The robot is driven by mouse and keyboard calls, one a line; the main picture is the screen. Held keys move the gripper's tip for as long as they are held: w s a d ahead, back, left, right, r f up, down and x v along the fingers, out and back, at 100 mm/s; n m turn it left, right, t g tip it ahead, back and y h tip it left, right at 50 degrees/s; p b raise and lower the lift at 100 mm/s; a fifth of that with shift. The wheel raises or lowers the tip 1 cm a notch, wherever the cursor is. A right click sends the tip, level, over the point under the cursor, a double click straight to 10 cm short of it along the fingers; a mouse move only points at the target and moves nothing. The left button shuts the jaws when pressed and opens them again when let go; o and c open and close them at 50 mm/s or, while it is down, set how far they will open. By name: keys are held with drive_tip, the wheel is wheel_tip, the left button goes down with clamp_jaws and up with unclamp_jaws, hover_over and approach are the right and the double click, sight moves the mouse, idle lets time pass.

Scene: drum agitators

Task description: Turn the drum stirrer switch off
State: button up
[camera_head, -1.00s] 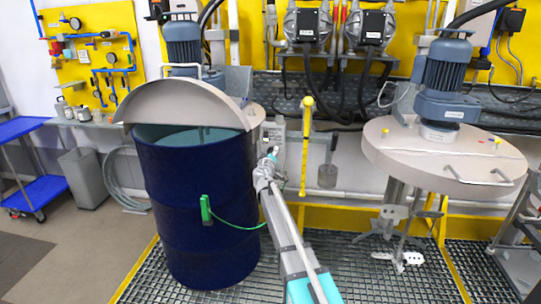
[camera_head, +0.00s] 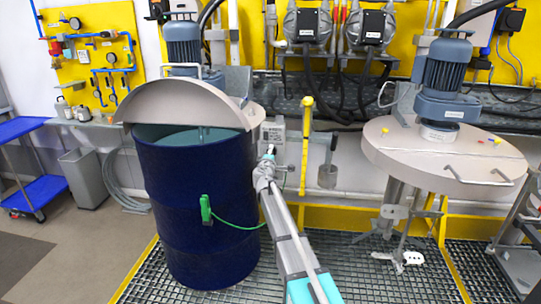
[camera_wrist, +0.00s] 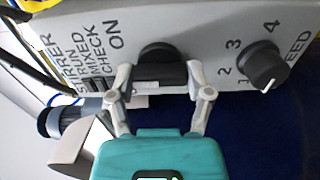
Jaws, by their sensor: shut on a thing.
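The stirrer switch (camera_wrist: 160,74) is a black knob on the grey control panel (camera_wrist: 205,22), seen in the wrist view beside the printed word ON. My gripper (camera_wrist: 161,70) has one finger on each side of this knob and is shut on it. In the head view my gripper (camera_head: 268,158) is at the small grey control box (camera_head: 273,133), right of the blue drum (camera_head: 197,215). The switch itself is too small to make out there, and the knob's exact angle is unclear.
A black speed dial (camera_wrist: 262,65) with numbers sits right of the switch. A half-round lid (camera_head: 190,103) covers part of the drum. A second stirrer with a round lid (camera_head: 430,158) is further right.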

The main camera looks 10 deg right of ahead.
drive_tip(key=n, duration=0.4)
drive_tip(key=shift+n, duration=0.3)
drive_tip(key=shift+w+n, duration=0.1)
drive_tip(key=shift+n, duration=1.6)
drive_tip(key=o, duration=1.1)
drive_tip(key=shift+o, duration=0.2)
drive_tip(key=v, duration=1.2)
